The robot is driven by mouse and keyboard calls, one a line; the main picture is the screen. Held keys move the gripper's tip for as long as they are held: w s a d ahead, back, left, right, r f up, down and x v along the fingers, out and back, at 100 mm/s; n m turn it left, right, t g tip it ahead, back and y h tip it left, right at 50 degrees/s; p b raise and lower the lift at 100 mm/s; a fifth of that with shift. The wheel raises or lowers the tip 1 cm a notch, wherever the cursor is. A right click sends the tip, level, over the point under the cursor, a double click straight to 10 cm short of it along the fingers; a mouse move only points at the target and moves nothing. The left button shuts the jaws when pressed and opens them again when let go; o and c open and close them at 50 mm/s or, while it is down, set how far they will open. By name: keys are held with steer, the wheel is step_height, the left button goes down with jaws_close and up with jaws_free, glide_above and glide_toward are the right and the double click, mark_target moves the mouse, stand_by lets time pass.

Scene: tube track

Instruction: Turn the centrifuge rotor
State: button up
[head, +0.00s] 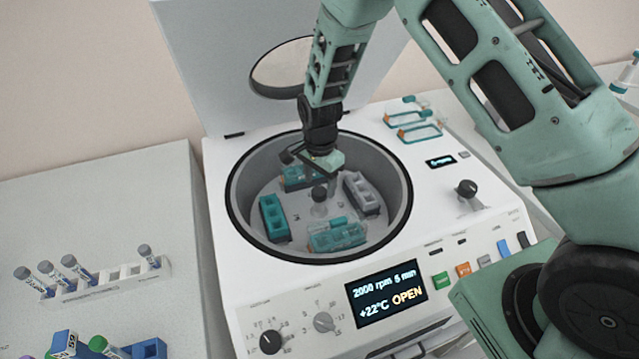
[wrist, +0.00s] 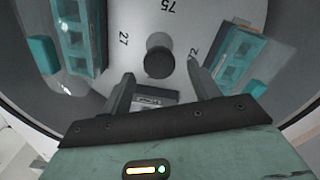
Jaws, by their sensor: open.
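The centrifuge (head: 470,240) is white, its lid raised at the back and its display reading OPEN. Inside its round bowl is the grey rotor (head: 290,205), with a dark central knob (head: 319,194) that also shows in the wrist view (wrist: 159,60). The rotor carries teal buckets, one at the left (head: 273,217) and one at the front (head: 337,235), and a grey bucket (head: 361,192) at the right. Another teal bucket is partly hidden at the back. My gripper (wrist: 158,84) is inside the bowl, pointing down. Its fingers are apart and empty, close to the knob.
The bowl's dark rim (head: 233,215) surrounds my gripper closely. A white rack (head: 105,283) with several tubes and a blue rack (head: 150,348) stand on the left bench, which is clear farther back.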

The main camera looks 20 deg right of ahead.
steer(key=shift+f, duration=1.35)
steer(key=shift+c, duration=0.3)
jaws_close()
steer(key=shift+d, duration=0.1)
